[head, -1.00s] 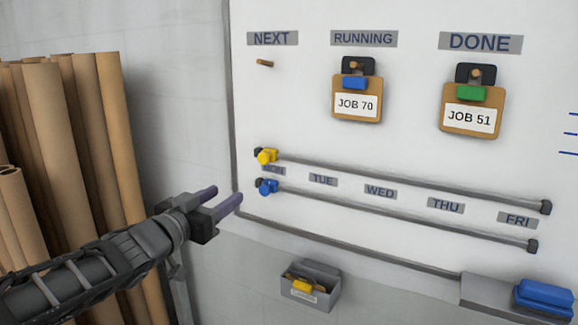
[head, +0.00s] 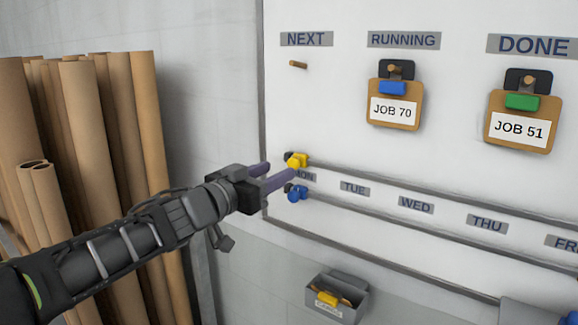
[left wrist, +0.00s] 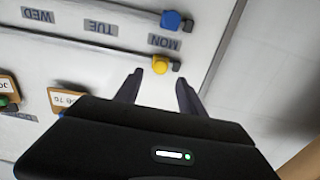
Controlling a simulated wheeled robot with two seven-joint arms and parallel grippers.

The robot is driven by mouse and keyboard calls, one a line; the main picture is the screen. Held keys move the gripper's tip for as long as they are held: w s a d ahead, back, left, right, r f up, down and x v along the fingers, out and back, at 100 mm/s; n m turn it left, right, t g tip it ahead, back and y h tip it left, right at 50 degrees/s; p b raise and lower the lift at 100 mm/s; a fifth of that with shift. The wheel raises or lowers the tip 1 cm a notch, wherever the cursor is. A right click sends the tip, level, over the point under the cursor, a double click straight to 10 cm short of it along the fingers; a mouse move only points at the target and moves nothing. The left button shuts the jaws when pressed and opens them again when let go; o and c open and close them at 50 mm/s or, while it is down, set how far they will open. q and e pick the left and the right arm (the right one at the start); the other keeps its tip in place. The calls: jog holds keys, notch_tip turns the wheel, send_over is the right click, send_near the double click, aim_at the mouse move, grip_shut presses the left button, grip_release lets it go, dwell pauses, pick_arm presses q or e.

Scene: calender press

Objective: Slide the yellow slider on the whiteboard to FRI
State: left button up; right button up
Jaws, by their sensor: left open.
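The yellow slider (head: 297,160) is at the left end of the upper rail on the whiteboard (head: 450,150), just above the MON label (head: 305,177). It also shows in the left wrist view (left wrist: 160,65), a little beyond and between the fingertips. My left gripper (head: 280,171) is open and empty, its fingers pointing at the board near the slider. I cannot tell whether a finger touches it. The FRI label (head: 567,243) is cut off at the right edge of the head view. My right gripper is not in view.
A blue slider (head: 297,193) sits on the lower rail just below. Job tags hang above, JOB 70 (head: 394,108) and JOB 51 (head: 519,127). A grey bin (head: 338,299) is below the board. Brown tubes (head: 85,130) stand at the left.

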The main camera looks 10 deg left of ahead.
aim_at(292, 164)
pick_arm(q)
jog(key=x, duration=0.6)
jog(key=shift+s, duration=0.1)
jog(key=shift+c, duration=0.5)
grip_shut()
dwell(0.7)
